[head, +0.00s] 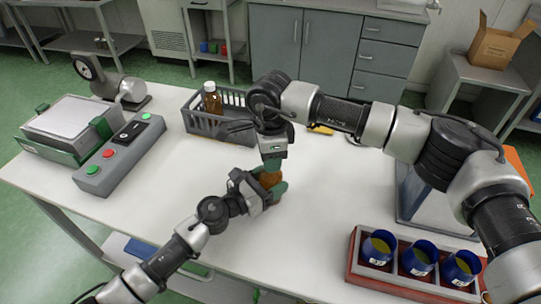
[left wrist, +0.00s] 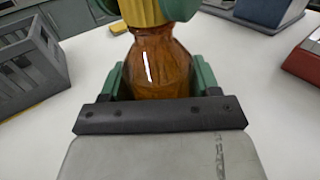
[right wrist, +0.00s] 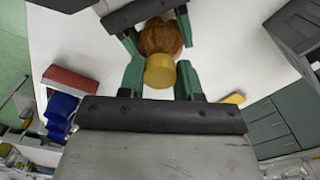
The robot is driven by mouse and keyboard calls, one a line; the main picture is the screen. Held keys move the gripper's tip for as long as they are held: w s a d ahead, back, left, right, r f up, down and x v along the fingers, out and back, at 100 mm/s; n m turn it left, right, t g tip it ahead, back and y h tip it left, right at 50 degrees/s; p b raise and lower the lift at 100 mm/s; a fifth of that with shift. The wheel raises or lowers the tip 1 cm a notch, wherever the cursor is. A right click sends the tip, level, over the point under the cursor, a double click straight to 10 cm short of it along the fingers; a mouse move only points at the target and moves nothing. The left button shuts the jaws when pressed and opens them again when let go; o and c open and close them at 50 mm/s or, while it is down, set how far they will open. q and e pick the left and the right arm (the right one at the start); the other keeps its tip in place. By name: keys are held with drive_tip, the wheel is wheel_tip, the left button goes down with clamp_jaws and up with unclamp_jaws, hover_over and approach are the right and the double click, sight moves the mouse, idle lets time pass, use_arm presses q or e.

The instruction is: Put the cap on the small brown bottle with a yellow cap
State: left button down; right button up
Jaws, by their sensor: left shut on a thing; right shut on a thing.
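The small brown bottle (left wrist: 160,68) is upright between the green fingers of my left gripper (left wrist: 158,80), which is shut on it. In the head view the bottle (head: 269,180) is mostly hidden by both grippers. The yellow cap (right wrist: 160,71) is in my right gripper (right wrist: 160,78), shut on it from above. In the left wrist view the cap (left wrist: 144,12) is right over the bottle's neck and appears to meet it. Whether it is seated or threaded I cannot tell.
A grey crate (head: 221,131) with another brown bottle (head: 211,99) stands behind the grippers. A control box (head: 120,153) and a scale (head: 66,123) are at left. A red tray (head: 400,286) with blue cups is at front right. The table's front middle is clear.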

drive_tip(key=m, duration=1.1)
drive_tip(key=o, duration=1)
drive_tip(key=shift+r, duration=2.25)
drive_tip(key=shift+c, duration=0.2)
